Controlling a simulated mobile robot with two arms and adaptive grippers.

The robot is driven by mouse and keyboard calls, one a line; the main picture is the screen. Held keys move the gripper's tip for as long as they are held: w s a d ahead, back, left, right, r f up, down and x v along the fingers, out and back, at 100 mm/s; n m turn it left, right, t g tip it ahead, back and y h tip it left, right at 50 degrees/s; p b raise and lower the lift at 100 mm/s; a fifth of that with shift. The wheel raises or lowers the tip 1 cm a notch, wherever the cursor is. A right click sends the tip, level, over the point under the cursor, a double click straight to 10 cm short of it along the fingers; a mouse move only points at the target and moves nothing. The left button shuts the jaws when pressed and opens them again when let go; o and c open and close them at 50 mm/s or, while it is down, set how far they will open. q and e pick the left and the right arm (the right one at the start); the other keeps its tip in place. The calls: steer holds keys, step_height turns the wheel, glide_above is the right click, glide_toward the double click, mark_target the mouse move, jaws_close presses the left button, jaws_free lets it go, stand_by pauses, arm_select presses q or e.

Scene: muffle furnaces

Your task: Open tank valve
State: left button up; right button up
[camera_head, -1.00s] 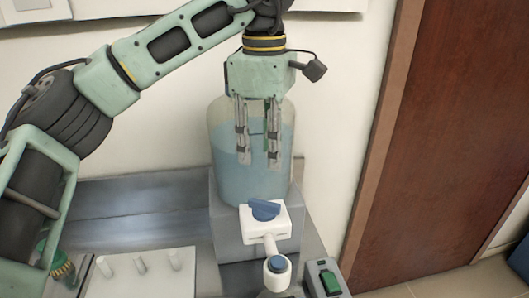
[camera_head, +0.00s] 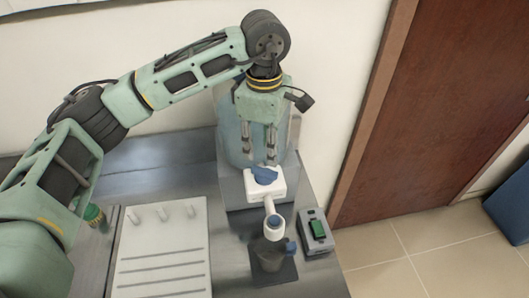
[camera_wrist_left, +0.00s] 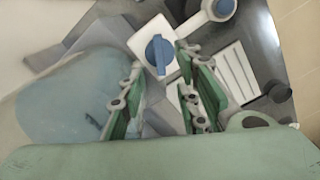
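The tank (camera_head: 231,140) is a clear vessel with bluish liquid on a grey block, mostly behind my left arm. Its valve is a white body (camera_head: 280,187) with a blue knob (camera_head: 264,176) on top and a spout towards the front. The wrist view also shows the blue knob (camera_wrist_left: 158,54). My left gripper (camera_head: 261,155) points down in front of the tank, its fingertips just above and behind the knob in the picture. In the wrist view its green fingers (camera_wrist_left: 160,95) are apart with nothing between them; the knob lies beyond the tips. My right gripper is not in view.
A dark vessel (camera_head: 269,254) stands on a black pad below the spout. A grey box with a green switch (camera_head: 317,232) is to its right. A wall stands behind.

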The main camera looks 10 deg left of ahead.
mark_target(265, 169)
arm_select(q)
step_height(265, 169, down, 6)
steer(key=p, duration=0.3)
steer(key=shift+f, duration=0.75)
jaws_close()
